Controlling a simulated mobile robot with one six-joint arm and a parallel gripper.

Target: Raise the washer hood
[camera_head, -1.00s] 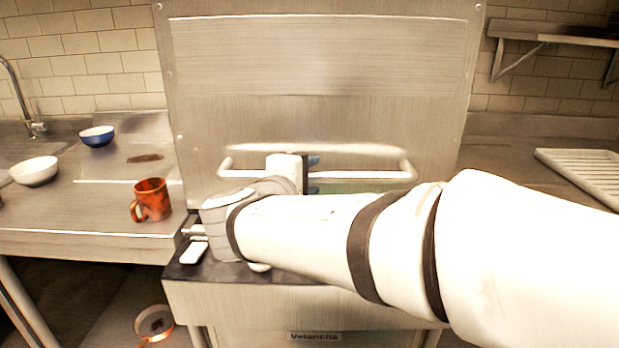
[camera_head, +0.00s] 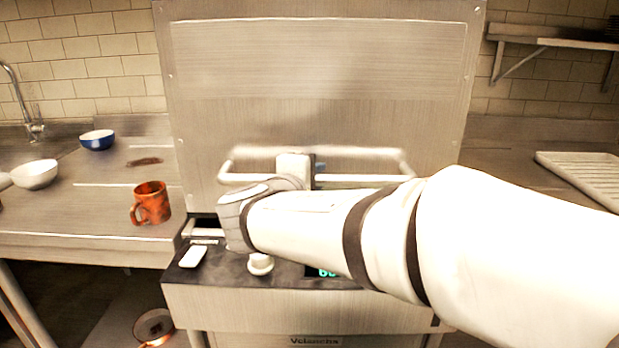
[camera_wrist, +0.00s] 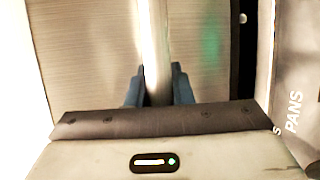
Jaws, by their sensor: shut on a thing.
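The washer hood (camera_head: 320,110) is a large brushed-metal box on the washer, with a white bar handle (camera_head: 375,153) across its lower front. A dark gap shows under the hood's lower left edge, above the washer's base. My gripper (camera_wrist: 157,75) is shut on the handle bar (camera_wrist: 153,35), with a blue finger on each side of it in the wrist view. In the head view my wrist and arm hide part of the handle and the hood's lower right edge.
An orange mug (camera_head: 151,203), a white bowl (camera_head: 36,174) and a blue bowl (camera_head: 97,140) stand on the left counter. A white rack (camera_head: 590,175) lies on the right counter under a wall shelf (camera_head: 560,38). The washer's dark front ledge (camera_head: 225,275) has a knob (camera_head: 260,264).

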